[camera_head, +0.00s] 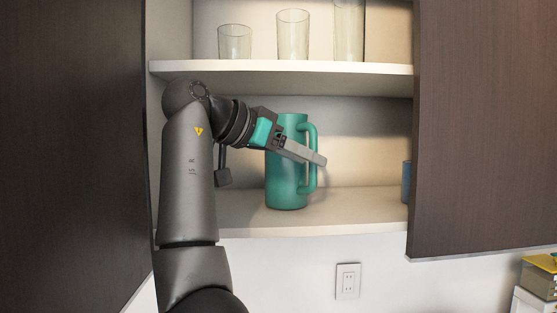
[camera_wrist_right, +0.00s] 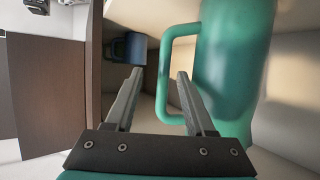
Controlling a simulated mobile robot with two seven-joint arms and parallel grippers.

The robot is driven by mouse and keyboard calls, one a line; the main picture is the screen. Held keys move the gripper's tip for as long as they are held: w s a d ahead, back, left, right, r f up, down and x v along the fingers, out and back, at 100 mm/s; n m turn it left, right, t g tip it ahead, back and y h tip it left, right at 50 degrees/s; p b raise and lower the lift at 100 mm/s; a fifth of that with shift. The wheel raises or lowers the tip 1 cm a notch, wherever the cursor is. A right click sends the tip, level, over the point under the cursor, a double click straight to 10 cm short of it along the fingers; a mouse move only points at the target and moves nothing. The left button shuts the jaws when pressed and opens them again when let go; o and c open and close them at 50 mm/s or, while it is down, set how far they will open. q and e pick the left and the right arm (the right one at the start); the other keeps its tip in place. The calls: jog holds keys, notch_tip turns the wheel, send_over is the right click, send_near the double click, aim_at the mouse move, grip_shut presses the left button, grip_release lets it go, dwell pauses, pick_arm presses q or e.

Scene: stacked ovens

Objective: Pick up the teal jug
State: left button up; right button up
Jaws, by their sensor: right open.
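The teal jug (camera_head: 285,185) stands upright on the lower cabinet shelf, its handle (camera_head: 312,135) on its right side. My right gripper (camera_head: 318,158) reaches in from the left, and its fingers cross in front of the jug and handle. In the right wrist view the jug (camera_wrist_right: 235,70) fills the right side. The open fingers (camera_wrist_right: 158,75) show on either side of the handle bar (camera_wrist_right: 161,95), with one finger overlapping the handle's opening. I see no clear contact, and the depth between fingers and handle is hard to tell. My left gripper is not in view.
Several clear glasses (camera_head: 292,35) stand on the upper shelf (camera_head: 300,68). A blue mug (camera_wrist_right: 128,47) stands farther along the lower shelf (camera_head: 350,205), partly hidden in the head view by the right cabinet door (camera_head: 485,130). A dark door (camera_head: 70,150) stands at left.

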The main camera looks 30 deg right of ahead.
aim_at(316, 171)
jog(key=x, duration=0.2)
jog(key=f+p+x, duration=0.1)
jog(key=x, duration=0.4)
jog(key=shift+w+a+f, duration=0.2)
jog(key=shift+w+a, duration=0.05)
jog(key=shift+a, duration=0.05)
grip_shut()
jog(key=shift+r, duration=0.15)
dwell(1.0)
